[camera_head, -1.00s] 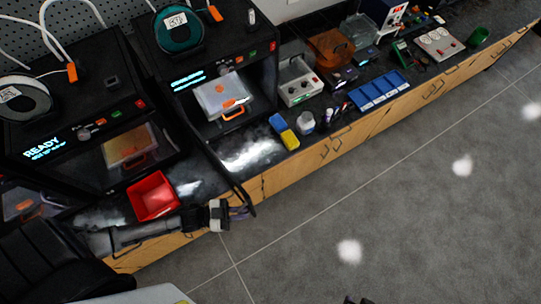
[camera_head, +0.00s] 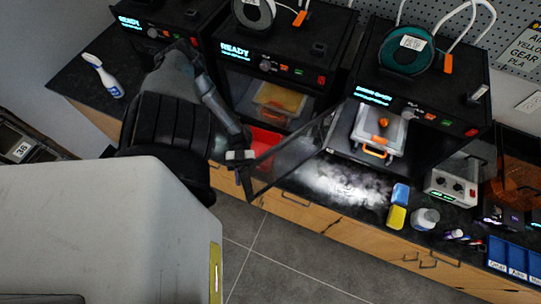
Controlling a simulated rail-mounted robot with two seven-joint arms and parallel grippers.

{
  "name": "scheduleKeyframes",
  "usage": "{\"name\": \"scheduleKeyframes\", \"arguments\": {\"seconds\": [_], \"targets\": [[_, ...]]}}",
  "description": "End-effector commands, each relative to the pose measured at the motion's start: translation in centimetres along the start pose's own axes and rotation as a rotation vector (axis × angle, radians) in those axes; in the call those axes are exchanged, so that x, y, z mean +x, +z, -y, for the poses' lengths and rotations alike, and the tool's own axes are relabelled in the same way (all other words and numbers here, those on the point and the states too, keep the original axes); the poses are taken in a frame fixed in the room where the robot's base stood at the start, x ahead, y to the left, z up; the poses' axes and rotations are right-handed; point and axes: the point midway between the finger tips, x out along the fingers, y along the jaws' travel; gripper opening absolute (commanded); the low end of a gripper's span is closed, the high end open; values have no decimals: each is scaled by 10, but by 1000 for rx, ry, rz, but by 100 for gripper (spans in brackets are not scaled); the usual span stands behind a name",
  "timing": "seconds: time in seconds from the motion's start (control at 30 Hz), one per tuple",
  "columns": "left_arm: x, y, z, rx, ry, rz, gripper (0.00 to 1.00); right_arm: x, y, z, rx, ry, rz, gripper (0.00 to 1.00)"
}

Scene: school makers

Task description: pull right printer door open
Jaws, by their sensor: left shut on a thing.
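The right printer (camera_head: 425,75) is black, with a teal spool on top and lit blue text on its front. Its dark glass door (camera_head: 295,155) stands swung out to the left, and the lit chamber is open. In the chamber is a clear box with orange handles (camera_head: 378,130). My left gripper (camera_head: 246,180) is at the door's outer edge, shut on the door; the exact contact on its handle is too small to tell. My right gripper is not in view.
A red bin (camera_head: 265,139) sits on the counter behind my left gripper. The middle printer (camera_head: 285,45) has its door shut. A blue-and-yellow sponge (camera_head: 397,212) and a white jar (camera_head: 425,219) stand right of the door. Grey floor lies in front.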

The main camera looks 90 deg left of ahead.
Motion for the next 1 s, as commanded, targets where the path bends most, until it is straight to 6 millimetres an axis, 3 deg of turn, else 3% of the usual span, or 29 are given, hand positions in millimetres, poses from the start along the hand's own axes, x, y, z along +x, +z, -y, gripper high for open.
{"name": "scheduleKeyframes", "arguments": {"seconds": [0.57,0.6,0.67,1.0], "targets": [[-9,4,-2,-1,29,13,0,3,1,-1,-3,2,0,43],[-9,4,-2,-1,29,12,15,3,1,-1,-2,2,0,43],[-9,3,-2,-1,29,11,20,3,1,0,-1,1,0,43],[-8,-4,-1,0,31,6,20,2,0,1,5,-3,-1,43]]}}
